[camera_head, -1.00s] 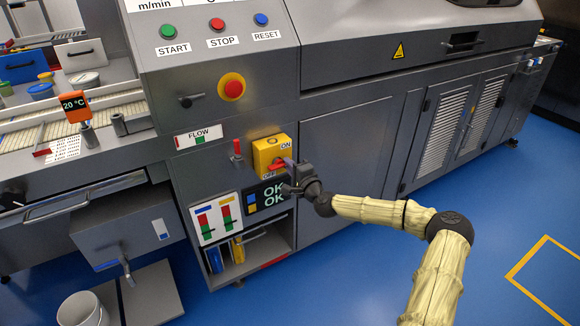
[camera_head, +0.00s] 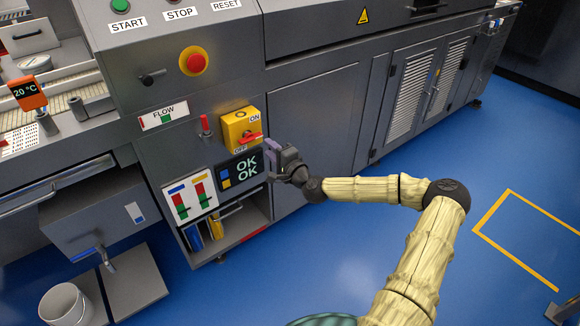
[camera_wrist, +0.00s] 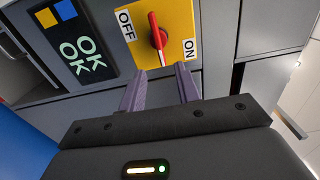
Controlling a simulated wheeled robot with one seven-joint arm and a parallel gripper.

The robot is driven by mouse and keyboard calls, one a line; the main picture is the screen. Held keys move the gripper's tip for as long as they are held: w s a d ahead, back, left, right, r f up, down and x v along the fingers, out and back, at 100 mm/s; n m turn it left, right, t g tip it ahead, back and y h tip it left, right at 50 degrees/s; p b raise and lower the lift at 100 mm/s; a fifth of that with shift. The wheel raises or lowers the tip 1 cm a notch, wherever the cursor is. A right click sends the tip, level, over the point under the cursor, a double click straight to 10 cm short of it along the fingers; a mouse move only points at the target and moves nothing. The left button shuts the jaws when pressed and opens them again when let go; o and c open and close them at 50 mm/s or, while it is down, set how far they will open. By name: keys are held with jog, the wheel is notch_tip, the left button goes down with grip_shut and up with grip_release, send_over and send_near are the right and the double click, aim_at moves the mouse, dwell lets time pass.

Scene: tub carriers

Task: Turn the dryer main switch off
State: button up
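The dryer main switch is a yellow box (camera_head: 241,130) on the grey machine front, with a red handle (camera_head: 251,138) and ON and OFF labels. In the wrist view the red handle (camera_wrist: 157,38) lies between the OFF label (camera_wrist: 125,25) on the left and the ON label (camera_wrist: 189,50) on the right, lined up with neither. My gripper (camera_head: 271,150) is just right of and below the box, seemingly apart from it. In the wrist view its two purple fingers (camera_wrist: 161,70) are spread, with nothing between them. The handle's lower end shows just beyond the gap.
A display reading OK OK (camera_head: 242,168) sits just below the switch. A small red-topped lever (camera_head: 205,126) is left of it. A red push button (camera_head: 194,61) is above. Blue floor (camera_head: 330,240) is open to the right of the machine.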

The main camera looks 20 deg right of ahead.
jog(key=v, duration=1)
jog(key=shift+p, duration=0.3)
jog(key=shift+a, duration=0.15)
